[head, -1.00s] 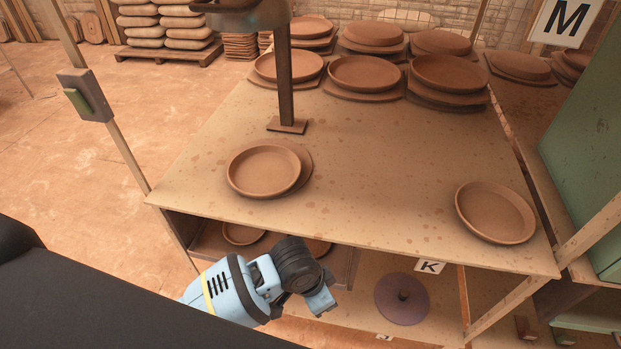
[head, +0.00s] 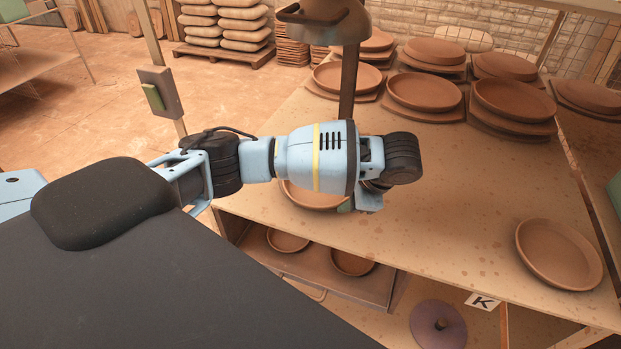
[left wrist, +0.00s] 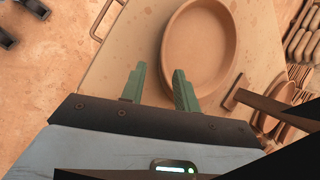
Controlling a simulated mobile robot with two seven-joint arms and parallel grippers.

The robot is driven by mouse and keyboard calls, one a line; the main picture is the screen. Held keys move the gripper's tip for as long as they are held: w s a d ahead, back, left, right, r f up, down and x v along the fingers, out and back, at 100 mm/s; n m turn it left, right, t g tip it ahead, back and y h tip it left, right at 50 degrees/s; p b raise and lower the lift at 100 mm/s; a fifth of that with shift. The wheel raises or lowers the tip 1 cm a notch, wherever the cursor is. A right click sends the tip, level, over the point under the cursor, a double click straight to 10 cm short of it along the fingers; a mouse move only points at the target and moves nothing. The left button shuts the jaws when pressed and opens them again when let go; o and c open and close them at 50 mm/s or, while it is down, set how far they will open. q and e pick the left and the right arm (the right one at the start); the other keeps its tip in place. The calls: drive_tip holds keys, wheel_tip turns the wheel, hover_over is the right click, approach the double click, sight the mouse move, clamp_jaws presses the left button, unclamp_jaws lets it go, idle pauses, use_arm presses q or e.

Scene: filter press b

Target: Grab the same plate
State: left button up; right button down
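A round brown clay plate (head: 303,196) lies on the table at its near left part, mostly behind my left arm in the head view. In the left wrist view the plate (left wrist: 205,40) is just ahead of my left gripper (left wrist: 160,70). The two green fingers are apart with nothing between them; the right finger overlaps the plate's near rim in the picture, and I cannot tell whether it touches. In the head view my left gripper (head: 352,205) is over the plate, largely hidden by its wrist. A second plate (head: 559,254) lies at the table's right. My right gripper is not in view.
A dark post (head: 348,85) stands on the table behind my left wrist. Several stacked plates (head: 424,92) fill the table's back. The table's middle (head: 450,190) is bare.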

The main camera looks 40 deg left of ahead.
sight(329, 206)
use_arm(q)
drive_tip(key=shift+w+a+f, duration=0.1)
drive_tip(key=shift+w+a, duration=0.1)
drive_tip(key=shift+a, duration=0.35)
drive_tip(key=shift+x, duration=0.9)
drive_tip(key=shift+b+x, duration=0.35)
drive_tip(key=shift+x, duration=2.2)
drive_tip(key=shift+s, duration=0.15)
clamp_jaws()
